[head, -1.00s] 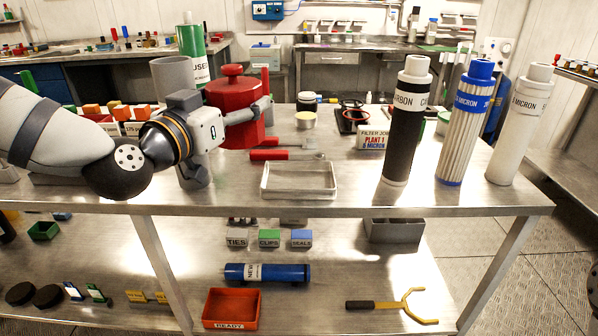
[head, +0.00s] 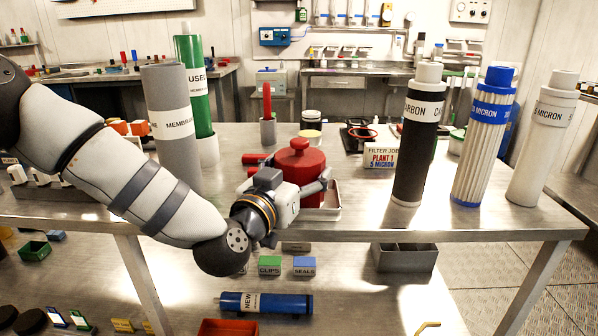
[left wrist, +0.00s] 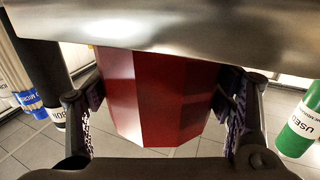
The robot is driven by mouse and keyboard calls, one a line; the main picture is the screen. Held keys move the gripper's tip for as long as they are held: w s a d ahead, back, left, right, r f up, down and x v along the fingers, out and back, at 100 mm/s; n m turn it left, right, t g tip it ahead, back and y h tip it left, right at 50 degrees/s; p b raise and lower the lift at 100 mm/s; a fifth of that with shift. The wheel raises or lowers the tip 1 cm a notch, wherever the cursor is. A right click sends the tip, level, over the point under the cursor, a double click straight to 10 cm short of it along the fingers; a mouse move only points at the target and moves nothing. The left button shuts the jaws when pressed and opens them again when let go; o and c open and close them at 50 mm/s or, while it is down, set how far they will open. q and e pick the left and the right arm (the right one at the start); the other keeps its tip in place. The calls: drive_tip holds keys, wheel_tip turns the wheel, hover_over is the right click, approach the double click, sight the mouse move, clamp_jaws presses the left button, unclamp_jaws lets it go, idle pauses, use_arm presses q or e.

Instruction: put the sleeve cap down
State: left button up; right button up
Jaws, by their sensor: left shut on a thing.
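The red sleeve cap (head: 298,160), a faceted lid with a knob on top, is in the head view at the middle of the bench. My left gripper (head: 305,188) is shut on it, coming from the front left. In the left wrist view the red cap (left wrist: 155,100) sits between both fingers. A shallow pale tray (head: 334,213) lies behind and under the cap, mostly hidden; only its right part shows. I cannot tell whether the cap touches the tray. My right gripper is not in view.
A grey membrane cylinder (head: 171,125) and a green used membrane (head: 194,85) stand left of the cap. Black carbon (head: 417,150), blue-banded (head: 484,150) and white (head: 542,150) filters stand at the right. Bench between tray and carbon filter is clear.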

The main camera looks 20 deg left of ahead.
use_arm(q)
drive_tip(key=shift+f, duration=0.2)
drive_tip(key=o, duration=1.1)
drive_tip(key=shift+o, duration=0.2)
